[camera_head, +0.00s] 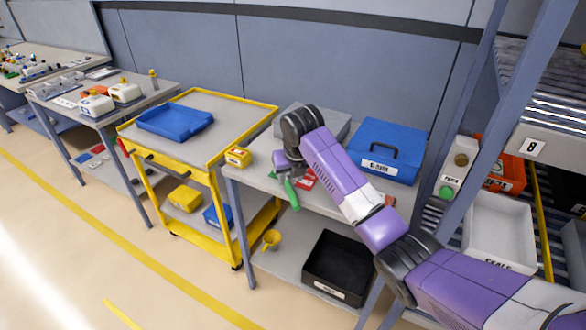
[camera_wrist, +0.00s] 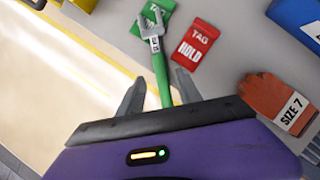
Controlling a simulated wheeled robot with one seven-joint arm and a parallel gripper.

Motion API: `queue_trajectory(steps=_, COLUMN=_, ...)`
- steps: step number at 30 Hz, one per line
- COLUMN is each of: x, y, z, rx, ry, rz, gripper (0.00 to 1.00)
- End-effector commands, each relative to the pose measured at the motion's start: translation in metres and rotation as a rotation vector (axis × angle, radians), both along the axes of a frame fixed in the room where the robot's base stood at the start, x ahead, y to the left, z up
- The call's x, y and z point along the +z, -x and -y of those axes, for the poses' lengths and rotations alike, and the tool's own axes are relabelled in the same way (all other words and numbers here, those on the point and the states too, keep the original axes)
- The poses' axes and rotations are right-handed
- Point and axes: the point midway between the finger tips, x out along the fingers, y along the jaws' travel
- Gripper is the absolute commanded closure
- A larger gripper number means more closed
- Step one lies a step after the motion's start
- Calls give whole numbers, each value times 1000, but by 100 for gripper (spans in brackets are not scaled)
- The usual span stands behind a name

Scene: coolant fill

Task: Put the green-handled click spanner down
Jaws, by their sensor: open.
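The green-handled click spanner (camera_wrist: 160,76) has a grey forked head and a small printed label. My gripper (camera_wrist: 160,84) is open, with a finger on each side of the handle and gaps showing. In the head view my gripper (camera_head: 284,168) is low over the front of the grey bench (camera_head: 240,176), and the green handle (camera_head: 291,192) sticks out past the bench's front edge. I cannot tell whether the spanner rests fully on the top.
A red HOLD tag (camera_wrist: 196,44) and an orange SIZE 7 glove (camera_wrist: 272,100) lie right of the spanner. A blue case (camera_head: 376,150) stands at the bench's back right. A yellow box (camera_head: 238,157) sits at the left. A black bin (camera_head: 338,266) is on the lower shelf.

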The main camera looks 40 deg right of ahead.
Motion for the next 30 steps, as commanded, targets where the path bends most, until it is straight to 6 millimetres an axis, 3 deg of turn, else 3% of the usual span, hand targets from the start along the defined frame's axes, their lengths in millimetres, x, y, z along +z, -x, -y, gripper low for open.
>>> queue_trajectory(steps=9, x=49, y=18, z=-9, rx=0, ry=0, rz=1, gripper=59)
queue_trajectory(steps=19, x=59, y=23, z=-12, rx=-1, ry=-1, rz=-2, gripper=59)
queue_trajectory(steps=23, x=48, y=22, z=-23, rx=-21, ry=-29, rz=21, gripper=59)
queue_trajectory(steps=26, x=24, y=20, z=-50, rx=-81, ry=-102, rz=78, gripper=59)
queue_trajectory(steps=30, x=-21, y=23, z=-108, rx=-237, ry=-275, rz=195, gripper=59)
